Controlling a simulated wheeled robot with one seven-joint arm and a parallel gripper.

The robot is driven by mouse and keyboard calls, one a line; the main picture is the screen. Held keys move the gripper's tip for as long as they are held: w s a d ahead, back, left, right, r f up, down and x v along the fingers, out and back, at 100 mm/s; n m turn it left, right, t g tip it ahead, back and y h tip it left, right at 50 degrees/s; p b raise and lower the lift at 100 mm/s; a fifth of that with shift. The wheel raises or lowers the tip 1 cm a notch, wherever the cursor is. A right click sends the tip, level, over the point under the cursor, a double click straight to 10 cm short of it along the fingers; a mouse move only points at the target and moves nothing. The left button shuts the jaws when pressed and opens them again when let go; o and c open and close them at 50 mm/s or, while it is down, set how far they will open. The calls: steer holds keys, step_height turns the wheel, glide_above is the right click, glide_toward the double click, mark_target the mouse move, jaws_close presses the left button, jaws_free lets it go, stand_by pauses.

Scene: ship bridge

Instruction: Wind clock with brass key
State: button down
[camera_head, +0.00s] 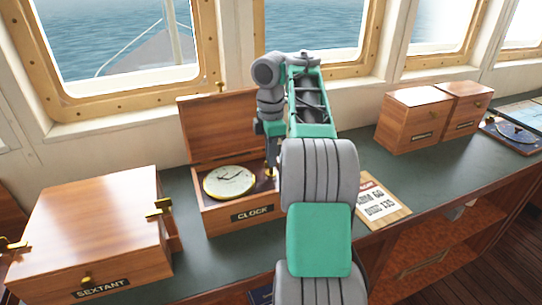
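The clock (229,182) has a white dial, dark hands and a brass rim. It lies face up in an open wooden box labelled CLOCK (218,220), whose lid (205,120) stands raised at the back. My gripper (271,168) points down at the right side of the box, right of the dial. My arm partly hides it, and its fingers are too small and dark to tell whether they are open or hold anything. I cannot clearly make out a brass key. The right part of the box is hidden behind my arm.
A closed box labelled SEXTANT (95,215) with brass fittings stands at the left. A card on a board (380,203) lies right of my arm. Two closed wooden boxes (412,118) stand farther right under the windows. Green counter (440,180) is bare between them and the front edge.

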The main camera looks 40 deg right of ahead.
stand_by(0.3)
steer(key=c, duration=1.6)
jaws_free()
step_height(320, 180, up, 8)
steer(key=p, duration=0.6)
steer(key=shift+f+p, duration=0.1)
steer(key=shift+p, duration=0.25)
